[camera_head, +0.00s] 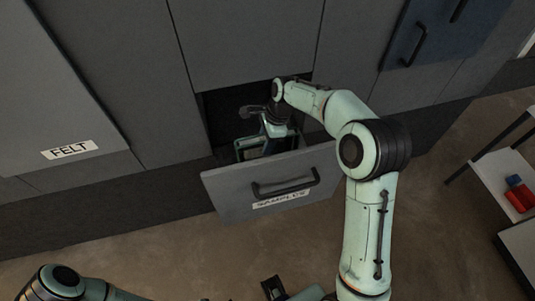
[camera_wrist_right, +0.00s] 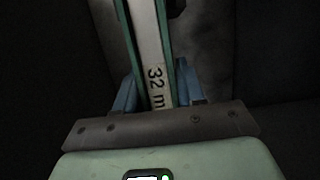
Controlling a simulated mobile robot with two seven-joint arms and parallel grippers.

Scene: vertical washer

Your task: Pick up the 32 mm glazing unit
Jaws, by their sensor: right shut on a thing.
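The 32 mm glazing unit (camera_wrist_right: 152,45) shows in the right wrist view as a pale strip with green edges, its label reading "32 m" before it is cut off. My right gripper (camera_wrist_right: 158,97) is shut on it, with a blue finger on each side.
The open drawer (camera_head: 225,192) has a grey front, a dark handle and a "SAMPLES" label. Grey cabinet fronts, one labelled "FELT" (camera_head: 70,149), surround it. A white shelf (camera_head: 495,175) with red and blue objects stands at right.

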